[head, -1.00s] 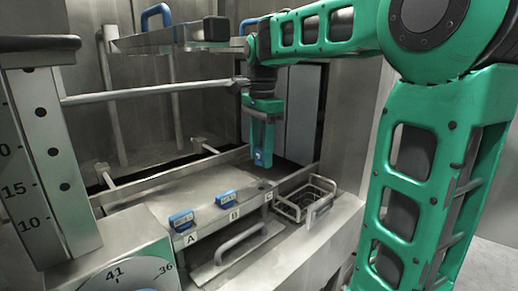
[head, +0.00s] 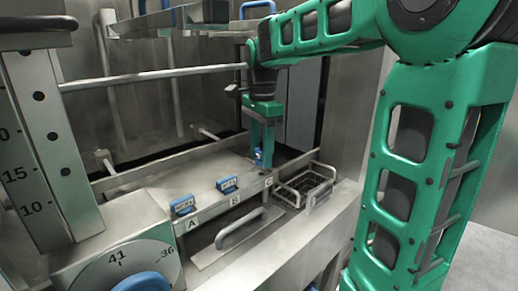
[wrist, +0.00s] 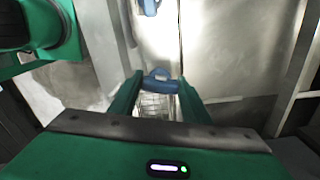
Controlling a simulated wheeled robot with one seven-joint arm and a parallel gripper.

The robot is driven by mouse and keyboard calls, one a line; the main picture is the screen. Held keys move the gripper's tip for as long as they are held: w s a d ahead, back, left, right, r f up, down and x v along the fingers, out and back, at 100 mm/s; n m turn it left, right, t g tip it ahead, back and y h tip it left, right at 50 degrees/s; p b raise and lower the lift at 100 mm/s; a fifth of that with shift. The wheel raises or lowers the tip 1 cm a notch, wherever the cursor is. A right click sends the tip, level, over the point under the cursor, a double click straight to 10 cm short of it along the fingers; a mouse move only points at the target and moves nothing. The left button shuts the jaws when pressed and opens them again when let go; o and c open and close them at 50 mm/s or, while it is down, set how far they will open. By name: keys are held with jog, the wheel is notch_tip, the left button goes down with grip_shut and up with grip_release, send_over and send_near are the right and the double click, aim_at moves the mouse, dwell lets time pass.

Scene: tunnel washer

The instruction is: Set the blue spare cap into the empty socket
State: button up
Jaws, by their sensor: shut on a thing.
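My gripper (head: 262,152) is shut on the blue spare cap (head: 258,155) and points down above the right end of the metal ledge, near label C (head: 268,181). In the wrist view the blue cap (wrist: 158,77) sits between the two green fingers of my gripper (wrist: 160,92). Two similar blue caps stand on the ledge, one by label A (head: 183,205) and one by label B (head: 227,184). The empty socket is not clearly visible by label C. I cannot tell whether the held cap touches the ledge.
A wire basket (head: 306,184) stands just right of label C. A lid with a grey bar handle (head: 241,228) lies in front of the ledge. A long horizontal rail (head: 150,76) crosses behind. A dial housing (head: 115,245) stands at the front left.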

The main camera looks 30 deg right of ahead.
jog(key=shift+f, duration=0.95)
jog(key=shift+s+f, duration=0.1)
